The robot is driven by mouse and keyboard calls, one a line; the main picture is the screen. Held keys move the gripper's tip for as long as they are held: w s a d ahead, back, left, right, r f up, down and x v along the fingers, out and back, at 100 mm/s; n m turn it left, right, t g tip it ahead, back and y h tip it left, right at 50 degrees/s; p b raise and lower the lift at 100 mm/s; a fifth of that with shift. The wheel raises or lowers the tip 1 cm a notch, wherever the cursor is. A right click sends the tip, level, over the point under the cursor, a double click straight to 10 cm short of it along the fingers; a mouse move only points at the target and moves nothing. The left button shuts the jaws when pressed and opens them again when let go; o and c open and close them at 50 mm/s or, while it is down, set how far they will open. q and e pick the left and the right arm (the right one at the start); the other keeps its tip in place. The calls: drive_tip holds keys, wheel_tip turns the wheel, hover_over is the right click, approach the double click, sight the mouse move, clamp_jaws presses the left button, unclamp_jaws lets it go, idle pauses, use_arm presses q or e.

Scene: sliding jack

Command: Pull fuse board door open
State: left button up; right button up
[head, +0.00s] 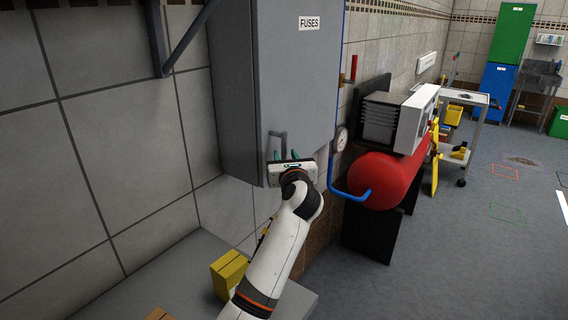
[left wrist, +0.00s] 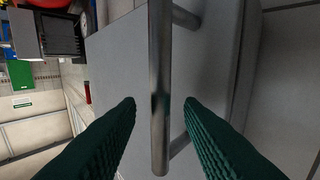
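The fuse board (head: 295,75) is a tall grey cabinet on the tiled wall, with a "FUSES" label on its front. Its door looks shut. A metal bar handle (head: 284,134) sits low on the door front. It also shows close up in the left wrist view as a bar handle (left wrist: 160,75) on two posts. My left gripper (head: 286,155) is at the lower end of the handle. In the left wrist view its green fingers (left wrist: 160,103) are open, one on each side of the bar, with gaps visible. My right gripper is not in view.
A red tank (head: 385,178) with a blue pipe (head: 345,193) and a gauge stands right of the cabinet. A grey bench with a yellow box (head: 229,272) lies below. A wall bracket (head: 185,40) is at upper left. Floor at right is mostly clear.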

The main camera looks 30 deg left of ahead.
use_arm(q)
drive_tip(key=shift+b+x, duration=0.55)
drive_tip(key=shift+x, duration=0.8)
drive_tip(key=shift+s+r, duration=0.1)
clamp_jaws()
